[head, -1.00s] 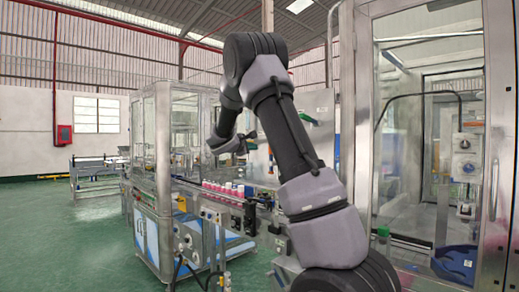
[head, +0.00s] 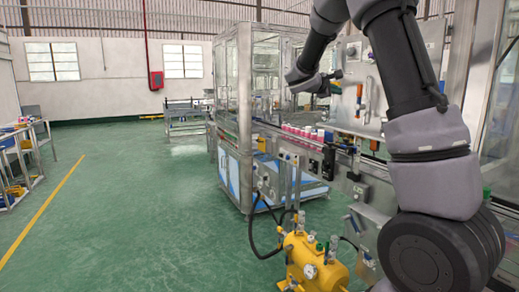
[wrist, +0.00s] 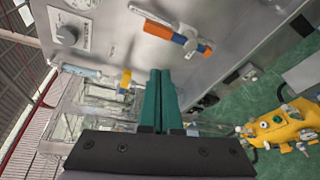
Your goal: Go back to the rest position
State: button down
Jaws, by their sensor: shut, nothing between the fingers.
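My gripper (wrist: 158,100) is shut and empty in the wrist view, its two green fingers side by side. In the head view my arm rises on the right and bends over toward the conveyor. The small dark end of the arm hangs in front of the glass-walled machine, too small there to show the fingers. In the wrist view the fingers lie in front of a grey metal panel (wrist: 115,48) with an orange-and-blue handle (wrist: 185,40). They look apart from the handle.
A conveyor with a row of pink-capped cans (head: 303,133) runs beside the glass-walled machine (head: 231,95). A yellow tank (head: 313,265) with a hose stands on the floor near its front; it also shows in the wrist view (wrist: 285,128). Green floor (head: 135,200) is open at left, past a shelf (head: 22,155).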

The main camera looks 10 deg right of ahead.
jog(key=s+f+m+g+y, duration=0.2)
jog(key=s+m+y, duration=0.15)
jog(key=s, duration=0.75)
jog(key=s+f+m+g+y, duration=0.25)
jog(key=s+m, duration=0.25)
jog(key=s, duration=0.6)
jog(key=s+a+m+t+y, duration=0.2)
jog(key=s+a+m+y, duration=0.4)
jog(key=s+a, duration=0.9)
jog(key=s+y, duration=0.1)
jog(key=y, duration=0.2)
jog(key=shift+s+f, duration=0.15)
jog(key=shift+s, duration=0.25)
jog(key=shift+m, duration=0.25)
